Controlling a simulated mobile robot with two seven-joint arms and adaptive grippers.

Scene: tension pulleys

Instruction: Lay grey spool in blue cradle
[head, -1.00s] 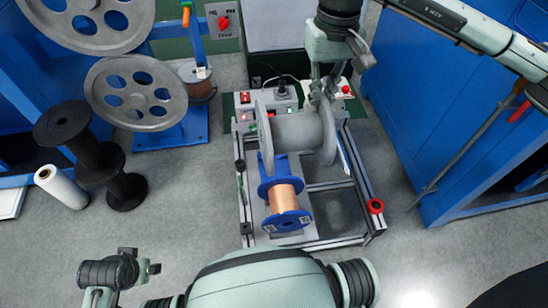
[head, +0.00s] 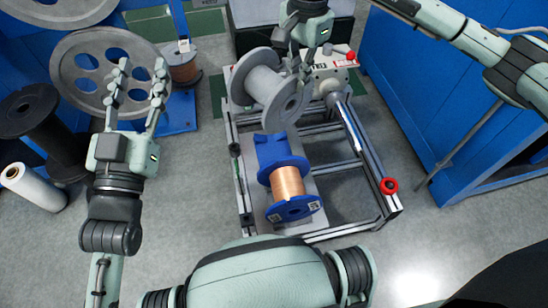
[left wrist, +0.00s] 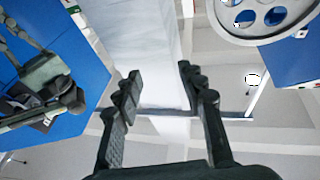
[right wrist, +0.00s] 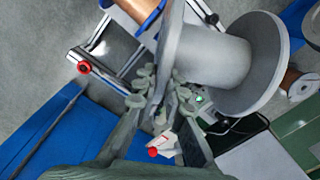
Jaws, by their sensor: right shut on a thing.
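The grey spool (head: 264,84) hangs tilted over the back left of the metal frame, held by my right gripper (head: 304,62). The right gripper is shut on the rim of the spool's right flange. The right wrist view shows the spool (right wrist: 213,58) beside the fingers (right wrist: 166,85). A blue part (head: 268,146), seemingly the blue cradle, stands on the frame below and in front of the spool, apart from it in the picture. The blue spool with copper wire partly hides it. My left gripper (head: 142,72) is open and empty, left of the frame.
A blue spool of copper wire (head: 289,188) sits at the frame's front. A red knob (head: 389,185) marks its right side. A blue cabinet (head: 440,110) is right.

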